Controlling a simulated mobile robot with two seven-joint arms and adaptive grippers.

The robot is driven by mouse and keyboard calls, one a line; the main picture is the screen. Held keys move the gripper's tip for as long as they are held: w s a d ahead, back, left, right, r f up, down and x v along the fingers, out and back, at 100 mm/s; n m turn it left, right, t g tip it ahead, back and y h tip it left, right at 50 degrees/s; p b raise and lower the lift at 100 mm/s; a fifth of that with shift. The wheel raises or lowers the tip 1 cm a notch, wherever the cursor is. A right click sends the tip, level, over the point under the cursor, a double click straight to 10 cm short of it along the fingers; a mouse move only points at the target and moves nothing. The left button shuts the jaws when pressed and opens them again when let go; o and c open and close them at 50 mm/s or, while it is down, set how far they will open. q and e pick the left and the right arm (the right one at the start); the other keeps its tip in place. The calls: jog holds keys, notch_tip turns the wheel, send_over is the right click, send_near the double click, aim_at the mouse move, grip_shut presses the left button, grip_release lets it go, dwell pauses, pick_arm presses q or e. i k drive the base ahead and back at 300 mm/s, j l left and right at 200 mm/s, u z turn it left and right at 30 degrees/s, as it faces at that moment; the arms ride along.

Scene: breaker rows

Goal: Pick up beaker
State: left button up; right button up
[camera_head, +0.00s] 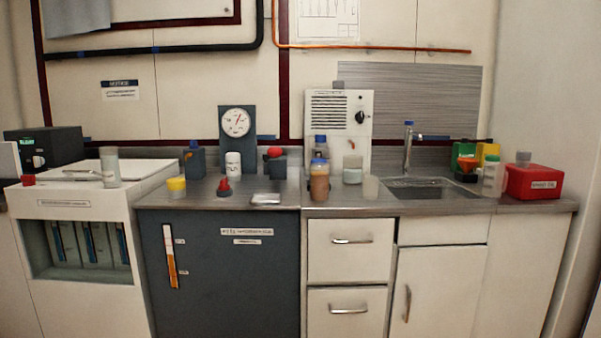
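A clear glass beaker (352,170) with pale contents stands upright on the counter, in front of the white panel box. A smaller clear, empty-looking vessel (371,187) stands just right of and in front of it, near the sink. A taller clear glass vessel (110,167) stands on the white unit at the left. I cannot tell which of these is the beaker meant. Neither of my grippers shows in this view.
Left of the beaker stand an orange-brown bottle (319,182) and a blue-capped bottle (320,145). The sink (432,189) with a tall faucet (408,147) is to the right. A red box (533,182) sits at the far right. Drawers (349,250) are below the counter.

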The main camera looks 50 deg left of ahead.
aim_at(352, 165)
jog(key=u, duration=1.35)
jog(key=i+l+u, duration=0.15)
jog(key=u, duration=0.2)
jog(key=i+l+u, duration=0.15)
jog(key=u, duration=0.2)
jog(key=i+l+u, duration=0.1)
jog(key=l+u, duration=0.25)
jog(key=i+l+u, duration=0.1)
jog(key=l, duration=0.25)
jog(key=i+l, duration=0.15)
jog(key=l, duration=0.2)
jog(key=i+l+u, duration=0.15)
jog(key=l, duration=0.2)
jog(key=k, duration=0.05)
